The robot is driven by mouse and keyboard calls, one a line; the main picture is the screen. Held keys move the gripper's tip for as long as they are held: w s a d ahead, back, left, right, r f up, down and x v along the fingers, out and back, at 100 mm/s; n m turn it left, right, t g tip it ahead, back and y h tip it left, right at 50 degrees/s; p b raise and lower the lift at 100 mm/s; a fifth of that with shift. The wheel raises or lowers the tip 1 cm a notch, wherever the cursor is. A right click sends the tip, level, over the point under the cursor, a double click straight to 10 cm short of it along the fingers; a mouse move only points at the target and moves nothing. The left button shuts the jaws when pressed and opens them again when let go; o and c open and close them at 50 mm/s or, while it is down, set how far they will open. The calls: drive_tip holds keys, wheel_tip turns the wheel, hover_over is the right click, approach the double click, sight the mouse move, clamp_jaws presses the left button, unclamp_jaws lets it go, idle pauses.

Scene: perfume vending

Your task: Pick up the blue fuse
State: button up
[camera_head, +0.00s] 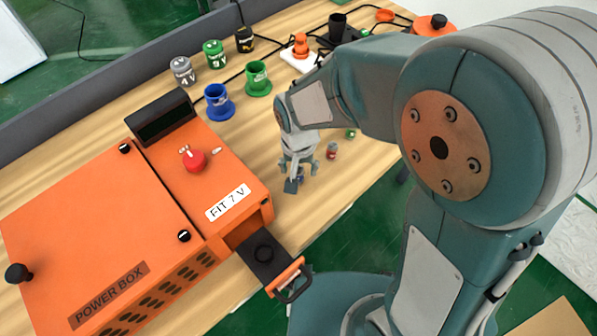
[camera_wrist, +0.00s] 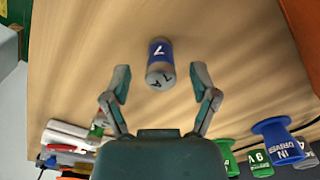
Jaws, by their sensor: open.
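The blue fuse (camera_wrist: 160,55) is a small cylinder with a blue band marked 7 and grey ends. It sits on the wooden table. In the head view only a bit of its blue (camera_head: 301,174) shows beside my fingers. My gripper (camera_wrist: 160,88) is open and empty. Its two fingers are spread to either side of the fuse's near end, with gaps on both sides. In the head view my gripper (camera_head: 298,178) is low over the table, pointing down, and partly hides the fuse.
The orange power box (camera_head: 90,235), labelled FIT 7 V, stands left with its front drawer (camera_head: 262,255) pulled out. A red fuse (camera_head: 332,151) and a green one (camera_head: 350,134) stand nearby. A blue holder (camera_head: 218,103), a green holder (camera_head: 258,80) and labelled jars are behind.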

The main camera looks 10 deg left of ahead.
wheel_tip(320, 180, down, 3)
drive_tip(key=shift+a+r, duration=0.15)
clamp_jaws()
